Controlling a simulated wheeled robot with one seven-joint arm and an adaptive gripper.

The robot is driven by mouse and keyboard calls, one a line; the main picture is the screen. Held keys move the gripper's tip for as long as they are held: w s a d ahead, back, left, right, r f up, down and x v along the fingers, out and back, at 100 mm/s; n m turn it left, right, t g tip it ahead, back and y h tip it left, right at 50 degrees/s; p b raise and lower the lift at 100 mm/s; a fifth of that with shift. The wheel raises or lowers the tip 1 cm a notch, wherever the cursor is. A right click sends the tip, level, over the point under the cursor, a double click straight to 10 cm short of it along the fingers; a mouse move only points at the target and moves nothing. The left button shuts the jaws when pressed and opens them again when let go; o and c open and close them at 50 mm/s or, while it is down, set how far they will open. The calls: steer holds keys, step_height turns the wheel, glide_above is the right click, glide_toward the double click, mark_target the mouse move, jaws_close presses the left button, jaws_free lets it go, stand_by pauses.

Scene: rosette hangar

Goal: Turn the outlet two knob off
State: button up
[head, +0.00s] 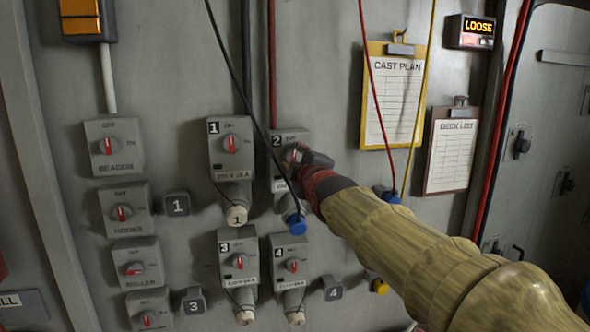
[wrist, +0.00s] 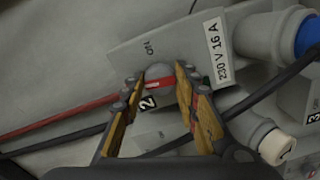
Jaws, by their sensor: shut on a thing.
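The outlet two box (head: 288,136) is a grey wall unit marked 2, with a plug socket below it. Its round grey knob with a red pointer (wrist: 159,83) sits between my fingertips in the wrist view. My gripper (wrist: 158,78) is shut on this knob, one yellow-and-black finger on each side. In the head view my gripper (head: 308,160) reaches the box from the lower right and partly covers the knob. In the wrist view the pointer lies across the gap between the fingers. The ON mark (wrist: 149,47) shows above it; the OFF mark is not readable there.
Similar outlets one (head: 216,160), three (head: 226,246) and four (head: 277,253) stand close around. A dark cable (head: 243,85) hangs across outlet two to a blue plug (head: 297,226). A left column holds more knobs (head: 109,146). Clipboards (head: 376,60) hang to the right.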

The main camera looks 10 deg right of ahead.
steer(key=shift+n+b, duration=0.5)
steer(key=shift+n, duration=0.2)
steer(key=o, duration=1.1)
steer(key=shift+o, duration=0.3)
steer(key=s, duration=1.2)
